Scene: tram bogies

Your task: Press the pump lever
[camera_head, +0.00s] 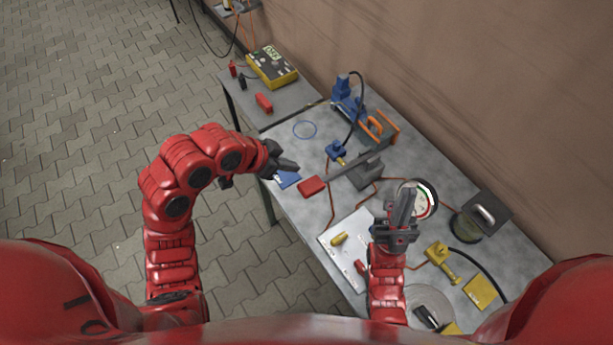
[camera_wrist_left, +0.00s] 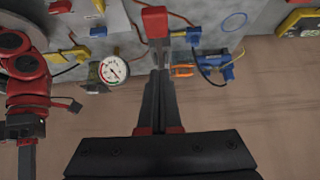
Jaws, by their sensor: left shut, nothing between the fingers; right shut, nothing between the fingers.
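The pump (camera_head: 366,172) is a grey block on the workbench. Its lever (camera_head: 338,174) slopes out toward the left and ends in a red handle (camera_head: 311,187). In the left wrist view the red handle (camera_wrist_left: 154,20) shows beyond my fingertips, and the fingers hide most of the pump. My left gripper (camera_head: 296,169) is shut and empty, up and left of the red handle in the head view; the left wrist view shows its fingertips (camera_wrist_left: 160,70) lined up with the lever. I cannot tell the height gap. My right gripper (camera_head: 405,190) is shut and empty, in front of the pressure gauge (camera_head: 427,198).
A blue tool (camera_head: 347,98) and an orange-handled item (camera_head: 380,129) stand behind the pump. A yellow meter (camera_head: 272,67) is at the far left. Hoses cross the bench.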

